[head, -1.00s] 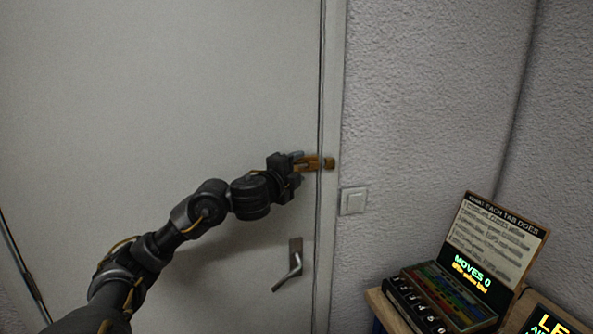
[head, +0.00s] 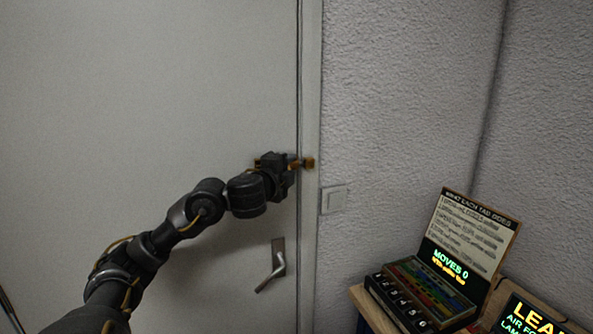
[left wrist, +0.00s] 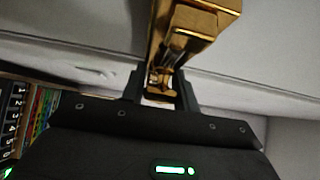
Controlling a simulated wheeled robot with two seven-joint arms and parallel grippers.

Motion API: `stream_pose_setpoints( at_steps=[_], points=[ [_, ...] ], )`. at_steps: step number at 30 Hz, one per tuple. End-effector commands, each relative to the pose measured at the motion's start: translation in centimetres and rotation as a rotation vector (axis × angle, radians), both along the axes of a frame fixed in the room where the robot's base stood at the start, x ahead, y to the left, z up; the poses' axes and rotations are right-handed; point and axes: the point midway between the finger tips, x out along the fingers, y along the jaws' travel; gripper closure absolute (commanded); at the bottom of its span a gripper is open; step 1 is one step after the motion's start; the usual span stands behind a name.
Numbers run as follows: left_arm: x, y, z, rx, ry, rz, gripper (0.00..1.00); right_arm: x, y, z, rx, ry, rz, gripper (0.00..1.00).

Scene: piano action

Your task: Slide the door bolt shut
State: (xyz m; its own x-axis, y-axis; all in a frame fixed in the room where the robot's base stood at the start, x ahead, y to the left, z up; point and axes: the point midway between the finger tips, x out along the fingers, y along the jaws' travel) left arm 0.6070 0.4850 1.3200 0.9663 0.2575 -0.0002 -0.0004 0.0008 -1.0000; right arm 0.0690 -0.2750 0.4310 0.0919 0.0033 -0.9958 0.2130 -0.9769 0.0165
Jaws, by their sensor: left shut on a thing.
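The brass door bolt (head: 294,163) is at the right edge of the pale door (head: 150,90). A brass keeper (head: 309,163) sits on the frame just right of the door gap. My left gripper (head: 287,166) is at the bolt, close to the door edge, and covers most of it. In the left wrist view, my gripper's fingers (left wrist: 160,92) are shut on a small brass part of the bolt, below a larger brass block (left wrist: 208,20). I cannot tell how far the bolt reaches into the keeper. My right gripper is not in view.
A lever handle (head: 276,266) is on the door below my arm. A light switch (head: 334,199) is on the rough wall right of the frame. A small table at lower right holds a coloured box with a sign (head: 470,235) and a dark display (head: 530,318).

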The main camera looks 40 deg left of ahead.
Motion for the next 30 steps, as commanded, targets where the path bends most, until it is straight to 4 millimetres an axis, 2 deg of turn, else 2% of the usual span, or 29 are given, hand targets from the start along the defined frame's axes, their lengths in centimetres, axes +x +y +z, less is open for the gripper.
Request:
stream_pose_setpoints(
  at_steps=[3, 7, 8, 12, 23, 26, 30],
  points=[
    [-0.1, 0.1, 0.1, -0.002, -0.001, -0.001, 1.00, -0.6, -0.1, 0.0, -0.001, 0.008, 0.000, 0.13],
    [-0.1, 0.0, 0.1, -0.001, -0.002, -0.002, 1.00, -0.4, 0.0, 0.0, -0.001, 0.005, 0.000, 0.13],
    [-0.1, 0.0, 0.1, -0.001, -0.002, -0.002, 0.67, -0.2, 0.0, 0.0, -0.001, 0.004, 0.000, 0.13],
    [-0.1, 0.0, 0.1, -0.002, -0.001, -0.002, 0.49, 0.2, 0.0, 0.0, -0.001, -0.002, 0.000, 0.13],
    [-0.6, 0.0, 0.1, 0.001, -0.001, -0.001, 0.48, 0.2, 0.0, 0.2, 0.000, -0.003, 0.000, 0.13],
    [-1.7, -0.4, 0.2, 0.003, -0.001, -0.003, 0.48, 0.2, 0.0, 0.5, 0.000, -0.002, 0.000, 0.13],
    [-4.4, -1.1, 0.4, 0.007, 0.001, -0.003, 0.48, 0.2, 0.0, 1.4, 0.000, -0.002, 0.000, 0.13]
  ],
)
